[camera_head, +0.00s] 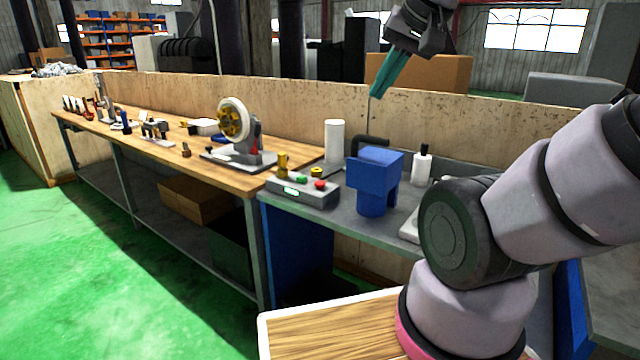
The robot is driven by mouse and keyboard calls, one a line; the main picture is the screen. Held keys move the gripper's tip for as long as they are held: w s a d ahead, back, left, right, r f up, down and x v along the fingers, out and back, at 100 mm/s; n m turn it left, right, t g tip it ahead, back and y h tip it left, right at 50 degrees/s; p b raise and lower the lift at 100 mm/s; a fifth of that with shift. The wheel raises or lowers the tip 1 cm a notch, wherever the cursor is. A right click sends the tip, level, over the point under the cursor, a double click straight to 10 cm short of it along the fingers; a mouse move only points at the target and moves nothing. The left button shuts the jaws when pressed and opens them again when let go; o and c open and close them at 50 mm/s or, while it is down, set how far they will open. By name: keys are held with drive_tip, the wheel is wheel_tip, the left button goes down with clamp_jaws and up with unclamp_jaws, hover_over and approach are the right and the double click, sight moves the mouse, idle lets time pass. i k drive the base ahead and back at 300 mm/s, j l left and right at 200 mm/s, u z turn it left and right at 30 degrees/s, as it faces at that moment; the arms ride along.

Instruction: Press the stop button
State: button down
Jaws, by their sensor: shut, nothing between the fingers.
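A grey control box (306,193) sits on the grey metal table, at the right end of the wooden bench. On its top are a red button (320,184) and a green button (301,179). A lit green display shows on its front. Which button is the stop button is not labelled legibly; the red one stands at the box's right end. My gripper (377,94) hangs high above the table, to the right of and above the box. Its teal fingers are together and empty, apart from everything.
A blue block-shaped machine part (374,180) stands just right of the box. A white cylinder (334,142) stands behind it. A grinder with a white wheel (236,120) is to the left. A white bottle (422,165) stands right. The air above the box is clear.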

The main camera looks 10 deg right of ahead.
sight(319, 184)
drive_tip(key=i+j+z, duration=0.15)
drive_tip(key=j+z, duration=0.2)
drive_tip(key=i+j+z, duration=0.15)
drive_tip(key=z, duration=0.25)
drive_tip(key=j+z, duration=0.35)
drive_tip(key=k+j+z, duration=0.1)
drive_tip(key=j+z, duration=0.4)
drive_tip(key=k+j+z, duration=0.15)
drive_tip(key=z, duration=0.35)
drive_tip(key=j, duration=0.1)
